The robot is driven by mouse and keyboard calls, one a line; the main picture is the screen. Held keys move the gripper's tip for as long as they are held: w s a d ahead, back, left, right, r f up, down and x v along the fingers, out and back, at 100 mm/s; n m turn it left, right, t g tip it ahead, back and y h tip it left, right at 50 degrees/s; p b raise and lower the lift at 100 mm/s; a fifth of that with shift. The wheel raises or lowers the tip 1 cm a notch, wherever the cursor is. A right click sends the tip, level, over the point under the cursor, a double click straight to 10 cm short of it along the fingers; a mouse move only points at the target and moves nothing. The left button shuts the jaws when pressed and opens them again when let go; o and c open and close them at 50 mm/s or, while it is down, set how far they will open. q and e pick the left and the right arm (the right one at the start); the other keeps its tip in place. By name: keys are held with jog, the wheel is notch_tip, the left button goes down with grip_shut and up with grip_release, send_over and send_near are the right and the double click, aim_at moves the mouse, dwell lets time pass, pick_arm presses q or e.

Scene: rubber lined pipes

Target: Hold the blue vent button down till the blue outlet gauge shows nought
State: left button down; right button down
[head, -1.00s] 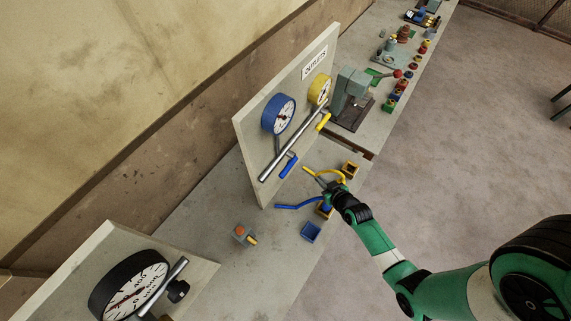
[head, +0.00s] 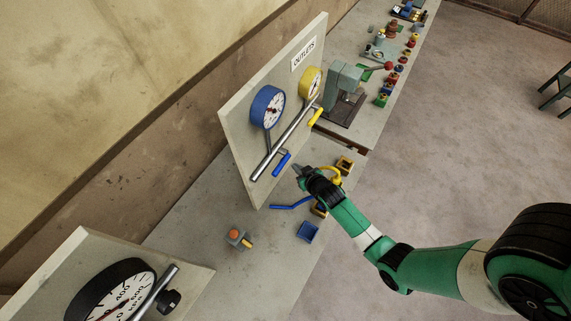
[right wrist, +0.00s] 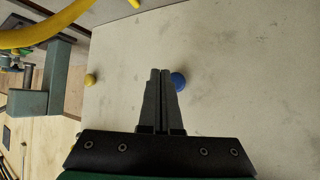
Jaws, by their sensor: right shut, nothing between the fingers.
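The blue outlet gauge (head: 267,106) is on the upright outlets panel (head: 243,112). Its white dial shows in the head view, but its reading is too small to tell. In the right wrist view a round blue knob, which looks like the blue vent button (right wrist: 179,81), sits on a pale surface just right of my fingertips. A yellow one (right wrist: 90,80) is further left. My right gripper (head: 298,170) is shut and empty, its fingers near the lower part of the panel. I cannot tell whether it touches the button. My left gripper is out of view.
A blue lever (head: 281,164) and a yellow lever (head: 315,117) hang by the metal pipe on the panel. A yellow hose (head: 332,174) and blue hose (head: 291,206) lie close to my right gripper. A green press (head: 344,88) stands beyond the panel.

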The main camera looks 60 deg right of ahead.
jog(key=shift+w, duration=0.55)
dwell(1.6)
jog(key=shift+w+b, duration=0.35)
jog(key=shift+w, duration=0.05)
jog(key=shift+w+b, duration=0.3)
jog(key=shift+w, duration=0.2)
dwell(2.0)
jog(key=shift+s+r, duration=0.1)
dwell(1.3)
jog(key=shift+s+p, duration=0.55)
jog(key=shift+s, duration=0.25)
